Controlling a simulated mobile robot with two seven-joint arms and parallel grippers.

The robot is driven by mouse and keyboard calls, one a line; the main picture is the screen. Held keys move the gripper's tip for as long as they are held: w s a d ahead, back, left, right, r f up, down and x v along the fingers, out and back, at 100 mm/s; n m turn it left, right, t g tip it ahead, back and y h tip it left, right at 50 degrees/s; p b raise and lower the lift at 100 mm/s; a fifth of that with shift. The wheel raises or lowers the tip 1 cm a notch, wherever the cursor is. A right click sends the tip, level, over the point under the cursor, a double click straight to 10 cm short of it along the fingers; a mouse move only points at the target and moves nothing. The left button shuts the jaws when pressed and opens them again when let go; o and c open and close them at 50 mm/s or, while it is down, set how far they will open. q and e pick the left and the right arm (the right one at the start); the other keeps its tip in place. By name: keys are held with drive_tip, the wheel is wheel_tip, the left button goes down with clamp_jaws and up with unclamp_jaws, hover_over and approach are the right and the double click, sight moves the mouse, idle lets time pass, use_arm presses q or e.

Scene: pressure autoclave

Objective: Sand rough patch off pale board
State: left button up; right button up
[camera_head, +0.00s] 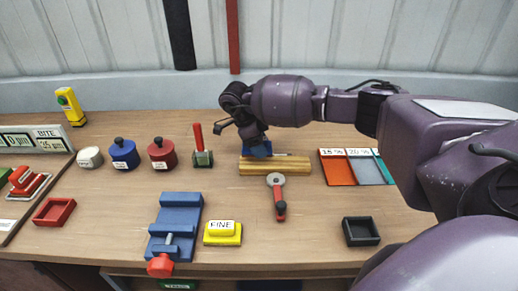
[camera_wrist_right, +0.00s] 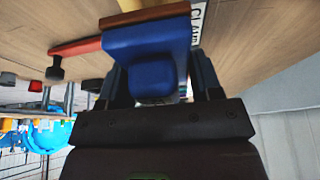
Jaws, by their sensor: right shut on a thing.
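The pale board (camera_head: 290,165) is a yellowish wooden piece lying on the bench below my right arm. My right gripper (camera_head: 255,141) is shut on a blue block (camera_head: 261,151), held over the left back part of the board. In the right wrist view the same blue block (camera_wrist_right: 150,50) sits between the fingers of the right gripper (camera_wrist_right: 155,88), with a brown layer along its far face. I cannot tell whether the block touches the board. The rough patch does not show clearly. My left gripper is not in view.
A red-handled tool with a round head (camera_head: 278,197) lies just in front of the board. A yellow block labelled FINE (camera_head: 222,237), a blue vise (camera_head: 176,225) and a dark tray (camera_head: 361,231) stand nearer. Coloured trays (camera_head: 337,170) are right of the board.

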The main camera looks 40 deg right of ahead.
drive_tip(key=shift+r, duration=0.65)
drive_tip(key=shift+r+p, duration=0.35)
drive_tip(key=shift+p, duration=0.05)
drive_tip(key=shift+r+p, duration=0.55)
drive_tip(key=shift+r, duration=0.4)
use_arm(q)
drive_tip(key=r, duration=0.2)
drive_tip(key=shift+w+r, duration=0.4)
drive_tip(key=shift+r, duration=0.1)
